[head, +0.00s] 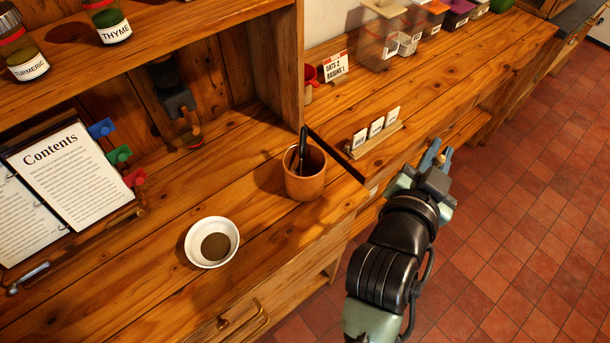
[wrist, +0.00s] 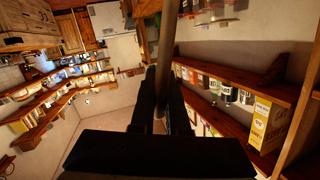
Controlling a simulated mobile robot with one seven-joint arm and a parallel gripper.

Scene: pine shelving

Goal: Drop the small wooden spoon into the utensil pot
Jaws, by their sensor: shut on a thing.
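The utensil pot (head: 304,184) is a terracotta-brown cup standing upright on the wooden counter in the head view, with a dark utensil leaning in it. My gripper (head: 437,157) is to the right of the pot, beyond the counter's front edge and apart from the pot. In the wrist view my gripper (wrist: 161,105) is shut on the small wooden spoon, whose brown handle (wrist: 168,38) runs up between the fingers. The spoon's far end runs out of that view, and the spoon is hardly visible in the head view.
A white bowl (head: 196,245) with brown powder sits left of the pot. A wooden upright (head: 279,73) rises behind the pot. Red floor tiles lie clear at right.

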